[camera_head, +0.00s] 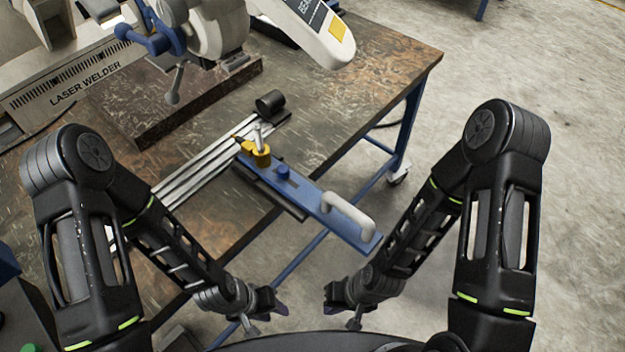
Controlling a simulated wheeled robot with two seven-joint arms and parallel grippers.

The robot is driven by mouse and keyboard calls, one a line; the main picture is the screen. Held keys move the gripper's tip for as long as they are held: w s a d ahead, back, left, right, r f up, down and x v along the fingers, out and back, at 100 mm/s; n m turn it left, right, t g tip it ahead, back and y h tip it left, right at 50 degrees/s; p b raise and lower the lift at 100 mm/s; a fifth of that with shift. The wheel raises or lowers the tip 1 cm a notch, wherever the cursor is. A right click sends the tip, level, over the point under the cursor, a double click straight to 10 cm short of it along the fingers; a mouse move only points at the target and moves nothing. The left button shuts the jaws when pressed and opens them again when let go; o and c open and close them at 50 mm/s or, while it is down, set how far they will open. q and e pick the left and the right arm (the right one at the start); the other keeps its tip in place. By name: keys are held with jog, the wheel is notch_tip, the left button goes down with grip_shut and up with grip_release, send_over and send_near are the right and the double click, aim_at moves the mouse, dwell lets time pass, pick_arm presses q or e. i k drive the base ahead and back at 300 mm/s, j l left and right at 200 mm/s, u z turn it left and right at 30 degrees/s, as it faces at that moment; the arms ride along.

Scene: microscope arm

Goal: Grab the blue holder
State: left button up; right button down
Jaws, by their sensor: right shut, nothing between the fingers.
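The blue holder (308,199) is a long flat blue plate with a white handle (347,213) at its near right end. It lies slanted on the table fixture, and its handle end sticks out past the table edge. A yellow clamp-like part (261,157) and a small blue knob (282,173) sit near its far end. My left gripper (277,309) is below and left of the holder, apart from it; its fingers are too small to read. My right gripper (328,296) is shut and empty, below the handle and apart from it.
The worn metal table (390,75) has blue legs. Silver rails (205,170) and a black cylinder (270,103) are beside the holder. A grey laser welder (70,85) and a white microscope arm (320,40) stand behind. The floor at right is clear.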

aim_at(355, 228)
jog(key=l+u, duration=0.15)
jog(key=l, duration=0.5)
jog(key=l+u, duration=0.15)
jog(key=l, duration=0.5)
jog(key=l+u, duration=0.1)
jog(key=l, duration=0.55)
jog(key=l+u, duration=0.15)
jog(key=l, duration=0.5)
jog(key=k+l+u, duration=0.15)
jog(key=l, duration=0.45)
jog(key=l+u, duration=0.15)
jog(key=l, duration=0.5)
jog(key=k, duration=0.05)
